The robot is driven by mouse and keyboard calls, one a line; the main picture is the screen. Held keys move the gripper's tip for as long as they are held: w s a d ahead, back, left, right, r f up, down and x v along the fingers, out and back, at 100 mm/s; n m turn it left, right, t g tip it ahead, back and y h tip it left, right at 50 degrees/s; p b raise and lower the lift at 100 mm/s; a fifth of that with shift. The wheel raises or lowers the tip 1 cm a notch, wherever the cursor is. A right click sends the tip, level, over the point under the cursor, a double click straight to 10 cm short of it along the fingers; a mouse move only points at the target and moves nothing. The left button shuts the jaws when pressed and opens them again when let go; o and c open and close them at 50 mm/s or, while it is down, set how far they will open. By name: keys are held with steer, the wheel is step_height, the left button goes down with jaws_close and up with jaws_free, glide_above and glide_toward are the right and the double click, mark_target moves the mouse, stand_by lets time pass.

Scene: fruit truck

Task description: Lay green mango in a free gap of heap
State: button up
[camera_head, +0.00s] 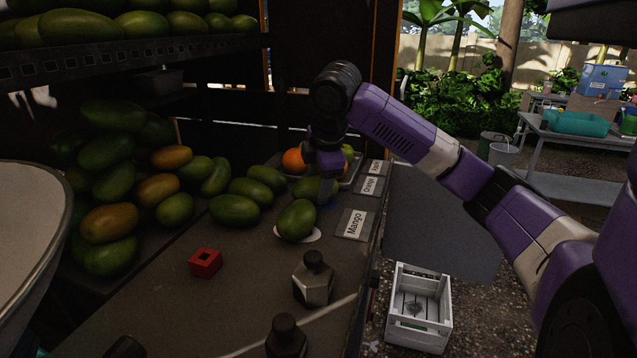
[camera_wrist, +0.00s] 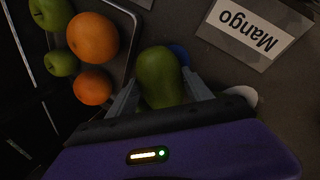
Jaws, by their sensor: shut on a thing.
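My gripper (camera_wrist: 160,90) is shut on a green mango (camera_wrist: 160,76), with one finger on each side of it. In the head view my gripper (camera_head: 325,178) is at the far end of the counter, and the held mango (camera_head: 306,189) shows partly behind it. Whether this mango touches the counter I cannot tell. The heap of green and orange-tinted mangoes (camera_head: 118,182) is piled at the left, well apart from my gripper. Several loose green mangoes (camera_head: 236,209) lie between the heap and my gripper. Another green mango (camera_head: 297,220) lies on a white oval (camera_head: 313,236) nearer the camera.
A metal tray (camera_wrist: 132,28) holds oranges (camera_wrist: 93,38) and green apples (camera_wrist: 60,63) beside my gripper. A Mango sign (camera_head: 353,224) lies at the counter's right edge. A red block (camera_head: 205,263) and dark weights (camera_head: 313,280) stand nearer. A white crate (camera_head: 419,306) is below right.

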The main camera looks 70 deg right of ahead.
steer(key=shift+f, duration=0.15)
steer(key=o, duration=1)
steer(key=shift+o, duration=0.2)
steer(key=shift+r+p, duration=2.45)
steer(key=shift+r, duration=0.6)
steer(key=shift+s+f, duration=0.1)
